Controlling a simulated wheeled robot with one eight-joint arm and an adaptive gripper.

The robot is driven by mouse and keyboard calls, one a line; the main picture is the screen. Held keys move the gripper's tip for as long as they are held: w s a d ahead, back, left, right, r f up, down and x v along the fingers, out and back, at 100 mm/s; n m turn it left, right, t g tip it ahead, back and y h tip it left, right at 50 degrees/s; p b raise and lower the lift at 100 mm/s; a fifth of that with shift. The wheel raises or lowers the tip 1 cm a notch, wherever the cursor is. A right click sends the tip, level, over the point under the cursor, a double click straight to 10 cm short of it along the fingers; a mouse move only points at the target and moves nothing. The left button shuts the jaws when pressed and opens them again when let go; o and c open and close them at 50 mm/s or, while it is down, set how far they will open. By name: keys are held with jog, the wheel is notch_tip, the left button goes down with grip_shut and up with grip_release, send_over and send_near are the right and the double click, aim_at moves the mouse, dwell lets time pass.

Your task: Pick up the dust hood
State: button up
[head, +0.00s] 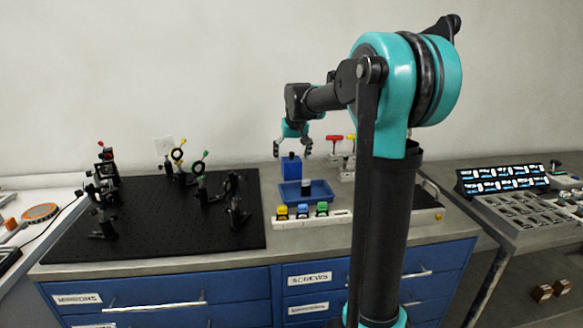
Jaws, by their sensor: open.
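A blue box-shaped cover (291,168), which looks like the dust hood, stands upright on the bench behind a blue tray. My gripper (292,151) points down just above it, with its fingers apart on either side of the cover's top. The fingers appear empty, and I cannot tell whether they touch the cover.
The blue tray (327,189) sits just in front, with a small item in it. A white rack (290,222) with coloured-top items lies nearer. Red-handled tools (335,139) stand to the right. A black breadboard (150,235) with several optics mounts fills the left.

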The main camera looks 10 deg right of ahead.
aim_at(291, 166)
jog(key=shift+x, duration=3.5)
jog(key=shift+w+d, duration=0.1)
jog(key=shift+w, duration=0.1)
jog(key=shift+r, duration=0.1)
jog(key=c, duration=1.2)
jog(key=shift+o, duration=0.2)
